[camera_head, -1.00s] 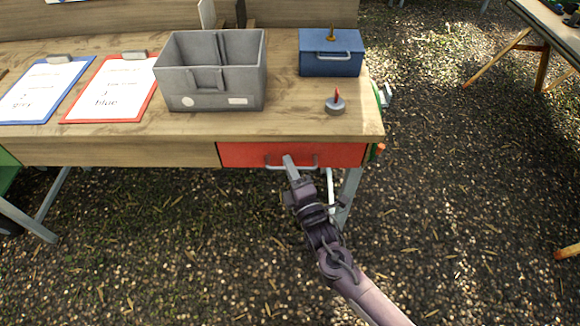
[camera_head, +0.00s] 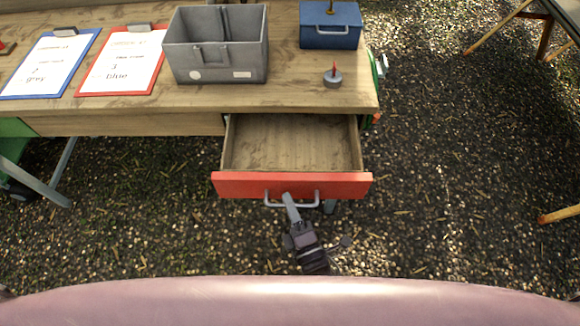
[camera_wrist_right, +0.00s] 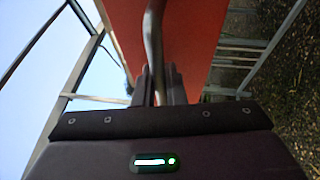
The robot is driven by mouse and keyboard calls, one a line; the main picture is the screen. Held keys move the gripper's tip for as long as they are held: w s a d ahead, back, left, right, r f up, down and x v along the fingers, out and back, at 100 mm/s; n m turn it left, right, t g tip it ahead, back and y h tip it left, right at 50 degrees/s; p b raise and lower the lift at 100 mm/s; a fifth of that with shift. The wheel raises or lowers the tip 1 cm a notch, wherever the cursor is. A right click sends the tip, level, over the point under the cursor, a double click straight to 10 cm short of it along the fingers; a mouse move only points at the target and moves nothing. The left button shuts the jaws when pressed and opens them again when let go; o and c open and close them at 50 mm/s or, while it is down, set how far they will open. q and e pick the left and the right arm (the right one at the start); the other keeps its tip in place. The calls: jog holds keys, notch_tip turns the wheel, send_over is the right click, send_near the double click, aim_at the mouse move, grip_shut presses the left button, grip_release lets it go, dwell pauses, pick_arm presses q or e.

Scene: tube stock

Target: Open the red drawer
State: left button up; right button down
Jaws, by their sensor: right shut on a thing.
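The red drawer (camera_head: 240,186) is pulled out from under the wooden table, and its bare wooden inside shows in the head view. Its metal handle (camera_head: 308,200) is on the front face. My right gripper (camera_head: 289,198) is shut on the handle. In the right wrist view, the handle (camera_wrist_right: 153,40) runs between the fingers (camera_wrist_right: 160,82), in front of the red drawer front (camera_wrist_right: 195,35). My left gripper is not in view.
On the table (camera_head: 130,118) stand a grey divided bin (camera_head: 218,70), a blue box (camera_head: 330,38) and a small grey piece with a red tip (camera_head: 333,79). Two clipboards (camera_head: 48,65) (camera_head: 122,62) lie left. Gravel ground is open in front.

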jog(key=s+p, duration=0.1)
jog(key=s, duration=0.6)
jog(key=shift+s, duration=0.1)
jog(key=c, duration=1.5)
grip_release()
jog(key=b+v, duration=0.1)
jog(key=v, duration=0.6)
jog(key=shift+s+d, duration=0.15)
jog(key=shift+s, duration=0.25)
jog(key=shift+f, duration=0.15)
